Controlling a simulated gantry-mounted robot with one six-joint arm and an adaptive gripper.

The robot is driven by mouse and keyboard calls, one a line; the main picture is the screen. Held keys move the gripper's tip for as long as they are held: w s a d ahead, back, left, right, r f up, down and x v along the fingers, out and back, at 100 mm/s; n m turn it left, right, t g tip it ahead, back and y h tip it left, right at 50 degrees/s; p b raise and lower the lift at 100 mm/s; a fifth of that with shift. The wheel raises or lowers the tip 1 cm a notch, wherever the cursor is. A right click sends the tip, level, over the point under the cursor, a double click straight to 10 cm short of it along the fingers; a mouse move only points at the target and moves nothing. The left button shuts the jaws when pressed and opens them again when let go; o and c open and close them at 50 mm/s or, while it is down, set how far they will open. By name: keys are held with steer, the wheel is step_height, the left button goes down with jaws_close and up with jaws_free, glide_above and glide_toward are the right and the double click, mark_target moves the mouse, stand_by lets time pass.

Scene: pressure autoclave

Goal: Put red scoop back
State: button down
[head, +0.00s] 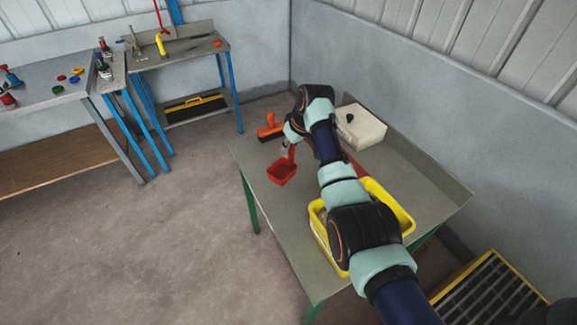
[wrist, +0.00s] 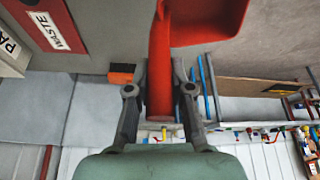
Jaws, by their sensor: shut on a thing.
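The red scoop (head: 282,173) is at the left edge of the green-grey table (head: 287,232) in the head view. Its handle points up to my gripper (head: 288,147). In the wrist view the red scoop (wrist: 208,18) has its pan at the top. Its handle runs down between both fingers of my gripper (wrist: 161,72), which is shut on it. I cannot tell whether the pan touches the table or hangs just above it.
A yellow tray (head: 402,211) stands behind my arm, partly hidden. A white container (head: 360,127) stands at the back. An orange and black object (head: 270,129) lies near the far left corner. A red item marked WASTE (wrist: 50,24) shows in the wrist view.

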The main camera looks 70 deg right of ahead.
mark_target(289, 160)
steer(key=shift+f+b, duration=0.9)
steer(key=shift+f, duration=2.5)
steer(key=shift+f, duration=0.15)
steer(key=c, duration=1)
jaws_free()
steer(key=shift+c, duration=0.2)
steer(key=p+v, duration=0.4)
steer(key=v, duration=0.8)
steer(key=shift+w, duration=0.1)
